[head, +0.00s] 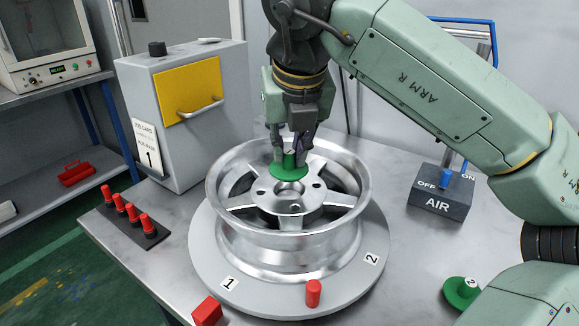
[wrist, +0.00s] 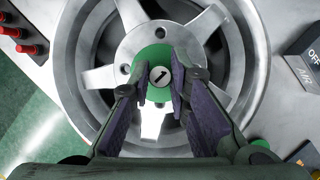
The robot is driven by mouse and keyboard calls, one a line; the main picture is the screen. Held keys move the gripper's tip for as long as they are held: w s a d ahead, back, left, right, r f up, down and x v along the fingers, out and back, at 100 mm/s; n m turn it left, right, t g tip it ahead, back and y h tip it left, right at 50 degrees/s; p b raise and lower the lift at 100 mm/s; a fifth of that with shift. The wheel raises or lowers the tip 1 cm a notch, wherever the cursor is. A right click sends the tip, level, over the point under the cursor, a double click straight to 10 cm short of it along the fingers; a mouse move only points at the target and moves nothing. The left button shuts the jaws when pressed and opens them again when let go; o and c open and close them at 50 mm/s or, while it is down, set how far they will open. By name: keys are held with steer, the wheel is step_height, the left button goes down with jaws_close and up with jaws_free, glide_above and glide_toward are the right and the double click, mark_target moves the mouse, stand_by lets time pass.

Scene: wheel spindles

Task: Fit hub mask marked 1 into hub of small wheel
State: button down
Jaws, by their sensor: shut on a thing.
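My gripper (head: 292,150) is shut on the knob of the green hub mask marked 1 (head: 281,170). A silver spoked wheel (head: 345,218) lies flat on the round turntable. In the head view the mask is over the hub (head: 291,188), a little toward the back, and part of the hub bore shows in front of it. In the wrist view the mask covers the hub middle. I cannot tell whether it touches the hub.
A green mask marked 2 (head: 462,291) lies at the right. The grey turntable (head: 205,262) has labels 1 and 2. A red plug (head: 313,293) and red block (head: 207,311) are near its front. Red plugs stand in a black rack (head: 150,238). An AIR switch box (head: 440,203) is right.

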mark_target(291, 163)
steer(key=shift+f+p, duration=0.3)
steer(key=shift+f, duration=1.8)
steer(key=shift+f, duration=0.15)
steer(key=c, duration=1.5)
jaws_free()
steer(key=b+v, duration=0.1)
steer(key=v, duration=1.1)
steer(key=shift+r, duration=0.2)
